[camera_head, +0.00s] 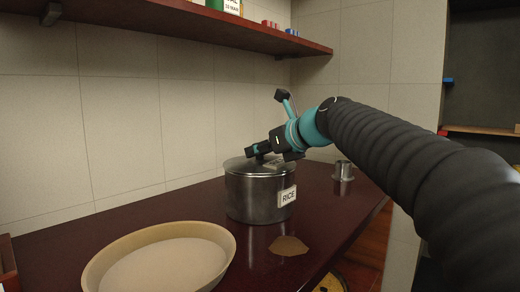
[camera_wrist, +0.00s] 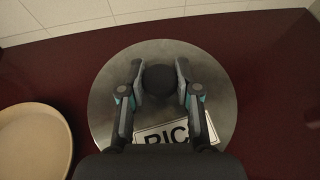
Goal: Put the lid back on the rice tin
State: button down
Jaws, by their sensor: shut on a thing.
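The rice tin (camera_head: 252,197) is a steel cylinder with a white RICE label on its side, standing upright on the dark red counter. Its round metal lid (camera_head: 238,166) lies level at the tin's top; I cannot tell if it is fully seated. My gripper (camera_head: 266,153) is over the lid, reaching in from the right. In the wrist view, my gripper (camera_wrist: 160,72) has its fingers on both sides of the dark round knob (camera_wrist: 159,82), shut on it. The lid (camera_wrist: 106,90) fills the middle there, with a partly hidden label reading RIC. The tin's body is hidden below it.
A wide beige bowl (camera_head: 215,232) with pale contents stands at the front left. A brown patch (camera_head: 288,246) lies on the counter before the tin. A small metal cup (camera_head: 343,171) stands behind to the right. A red shelf (camera_head: 200,23) with tins hangs above.

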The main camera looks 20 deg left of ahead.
dwell(0.4)
jog(key=c, duration=0.7)
grip_release()
notch_tip(320, 180, up, 2)
jog(key=p, duration=0.3)
jog(key=shift+r, duration=2.45)
